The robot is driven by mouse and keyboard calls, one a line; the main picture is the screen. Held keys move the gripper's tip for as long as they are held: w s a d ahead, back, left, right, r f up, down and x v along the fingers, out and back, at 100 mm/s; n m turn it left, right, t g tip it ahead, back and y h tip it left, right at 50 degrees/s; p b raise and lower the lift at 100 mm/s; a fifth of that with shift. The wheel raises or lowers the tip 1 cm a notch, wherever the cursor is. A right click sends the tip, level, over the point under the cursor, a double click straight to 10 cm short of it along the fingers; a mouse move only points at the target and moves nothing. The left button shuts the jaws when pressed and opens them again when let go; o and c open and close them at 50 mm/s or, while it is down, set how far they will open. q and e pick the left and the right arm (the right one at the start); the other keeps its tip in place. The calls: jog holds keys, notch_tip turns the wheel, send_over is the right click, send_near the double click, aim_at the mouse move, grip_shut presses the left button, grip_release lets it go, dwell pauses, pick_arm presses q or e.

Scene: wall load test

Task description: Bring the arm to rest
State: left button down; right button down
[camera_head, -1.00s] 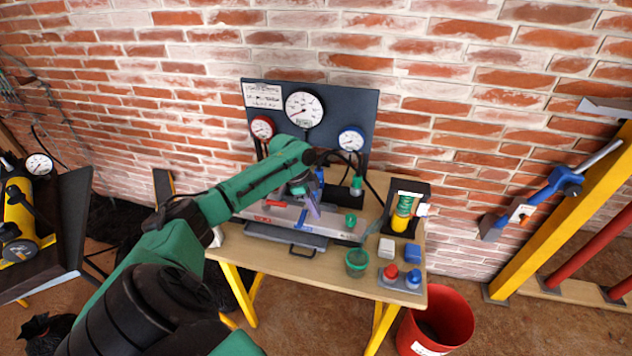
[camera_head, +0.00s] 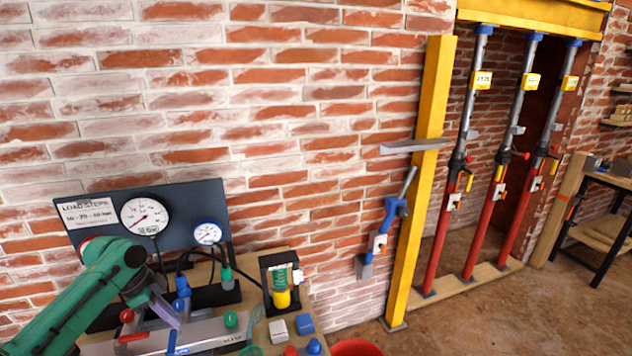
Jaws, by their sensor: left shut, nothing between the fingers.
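My green left arm comes in from the lower left. Its left gripper (camera_head: 172,316) points down over the bench at the lower left, in front of the gauge board (camera_head: 190,198). It is shut and empty, above or beside the grey metal block (camera_head: 206,333) with red and blue handles; I cannot tell whether it touches. The large white gauge (camera_head: 145,215) and the blue-rimmed gauge (camera_head: 207,233) show on the board. My right gripper is not in view.
A black holder with a yellow-green bottle (camera_head: 281,294) stands at the bench's right, near white (camera_head: 278,329) and blue (camera_head: 305,323) blocks. A red bucket (camera_head: 356,348) is on the floor. A yellow post (camera_head: 421,180) and red-and-grey props (camera_head: 446,210) stand right. Floor at lower right is clear.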

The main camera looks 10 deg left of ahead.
pick_arm(q)
jog(key=s+d+f+n, duration=0.1)
jog(key=s+d+f, duration=0.3)
jog(key=d+f, duration=0.3)
jog(key=s+d+f+n, duration=0.1)
jog(key=s+d+f, duration=0.35)
jog(key=d, duration=0.45)
jog(key=s+d+r+n+t+y, duration=0.2)
jog(key=s+r+n+y, duration=0.1)
jog(key=s+n, duration=0.55)
notch_tip(320, 180, down, 22)
jog(key=s+r+m+g, duration=0.1)
jog(key=g, duration=0.1)
jog(key=s+a+f+g, duration=0.1)
jog(key=s+a+f, duration=0.2)
jog(key=s+f, duration=1.4)
jog(key=shift+s+a+f, duration=0.2)
jog(key=shift+s, duration=0.3)
